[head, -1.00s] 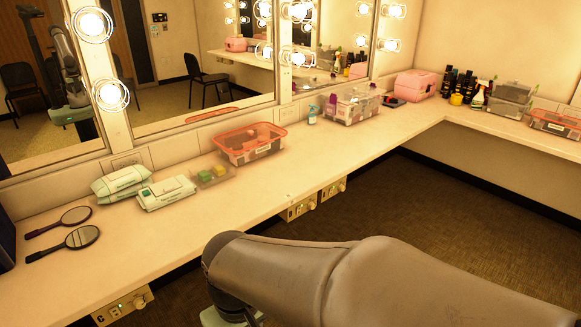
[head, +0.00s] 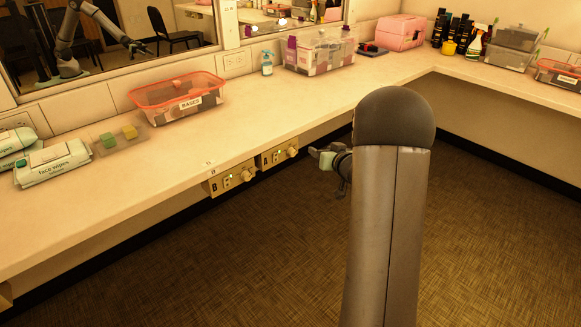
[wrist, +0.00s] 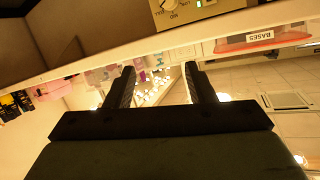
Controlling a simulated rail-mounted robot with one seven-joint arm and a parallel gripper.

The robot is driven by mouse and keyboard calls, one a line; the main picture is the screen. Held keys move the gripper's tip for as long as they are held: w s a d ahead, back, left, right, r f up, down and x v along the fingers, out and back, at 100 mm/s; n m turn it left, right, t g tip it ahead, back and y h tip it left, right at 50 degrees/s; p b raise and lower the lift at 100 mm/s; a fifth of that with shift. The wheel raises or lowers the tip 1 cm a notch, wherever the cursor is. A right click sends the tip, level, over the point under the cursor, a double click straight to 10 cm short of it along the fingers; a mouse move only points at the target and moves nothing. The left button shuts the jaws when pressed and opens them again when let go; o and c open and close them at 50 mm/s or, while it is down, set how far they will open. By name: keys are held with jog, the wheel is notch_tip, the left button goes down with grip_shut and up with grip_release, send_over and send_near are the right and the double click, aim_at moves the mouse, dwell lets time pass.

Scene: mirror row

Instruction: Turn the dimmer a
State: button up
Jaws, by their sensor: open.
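Dimmer A (head: 277,155) is a beige box marked A under the counter's front edge, with a round knob (head: 291,151) at its right end. My gripper (head: 313,152) is just right of it in the head view, partly hidden behind my arm. In the wrist view the two dark fingers (wrist: 160,68) stand apart with nothing between them. A dimmer panel with a cream knob (wrist: 170,4) is cut by the top edge there, beyond the fingertips; its letter is out of sight. I see no contact with the knob.
Dimmer B (head: 231,180) sits left of A, with its own knob. The counter (head: 330,112) edge runs above both. An orange-rimmed bin (head: 178,97), clear case (head: 320,50) and pump bottle (head: 267,63) stand on top. The floor below (head: 250,260) is clear.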

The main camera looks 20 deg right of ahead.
jog(key=s+d+f+n+t+y+b, duration=0.1)
jog(key=s+d+f+t+y+b, duration=0.15)
jog(key=f+y, duration=0.45)
jog(key=h+b, duration=0.1)
jog(key=b, duration=0.3)
send_near(294, 153)
jog(key=x, duration=0.8)
jog(key=shift+w+a, duration=0.1)
jog(key=shift+w, duration=0.05)
jog(key=c, duration=1)
